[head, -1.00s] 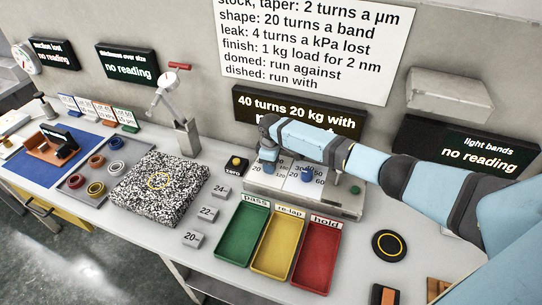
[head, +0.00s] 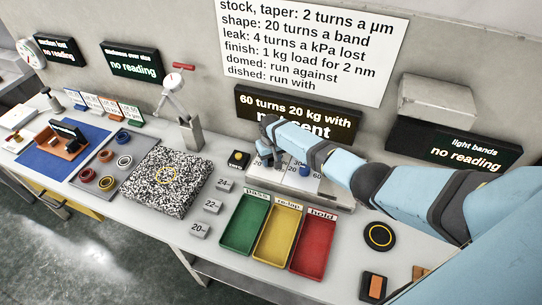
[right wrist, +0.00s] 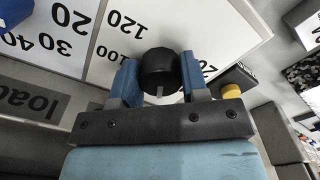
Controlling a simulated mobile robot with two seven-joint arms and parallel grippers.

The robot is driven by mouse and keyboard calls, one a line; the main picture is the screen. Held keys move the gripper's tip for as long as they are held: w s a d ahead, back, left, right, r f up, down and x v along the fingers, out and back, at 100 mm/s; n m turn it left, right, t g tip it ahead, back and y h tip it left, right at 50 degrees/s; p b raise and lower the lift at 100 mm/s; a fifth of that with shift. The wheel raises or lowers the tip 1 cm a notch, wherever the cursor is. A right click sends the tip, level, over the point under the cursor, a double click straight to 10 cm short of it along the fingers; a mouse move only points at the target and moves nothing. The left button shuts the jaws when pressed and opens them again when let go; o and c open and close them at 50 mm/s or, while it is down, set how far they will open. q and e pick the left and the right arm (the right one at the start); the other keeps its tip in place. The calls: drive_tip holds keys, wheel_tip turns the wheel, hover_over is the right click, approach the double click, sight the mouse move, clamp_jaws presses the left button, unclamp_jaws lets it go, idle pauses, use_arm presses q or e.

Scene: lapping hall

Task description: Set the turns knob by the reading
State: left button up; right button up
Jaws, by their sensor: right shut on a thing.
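The control panel (head: 330,193) stands behind the colored trays. My right gripper (head: 266,155) reaches down onto its left dial, mostly hiding that knob in the head view. In the right wrist view, the two blue fingers of my right gripper (right wrist: 160,82) are shut on a dark turns knob (right wrist: 158,66) with a pale pointer mark. Numbers such as 100 and 120 ring it. A blue load knob (head: 304,170) is beside it, free. The display (head: 299,112) reads "60 turns 20 kg with", its lower line partly covered by my arm. My left gripper is not in view.
A wall chart (head: 308,48) lists turns rules. Other displays, such as light bands (head: 468,150), show "no reading". A zero button (head: 238,158) is left of the panel. Green, yellow and red trays (head: 272,258) lie in front. A speckled plate (head: 167,182) is further left.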

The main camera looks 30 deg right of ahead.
drive_tip(key=shift+m, duration=0.5)
drive_tip(key=shift+p, duration=0.3)
drive_tip(key=o, duration=0.9)
drive_tip(key=shift+o, duration=0.2)
wheel_tip(320, 180, up, 14)
drive_tip(key=shift+b, duration=0.3)
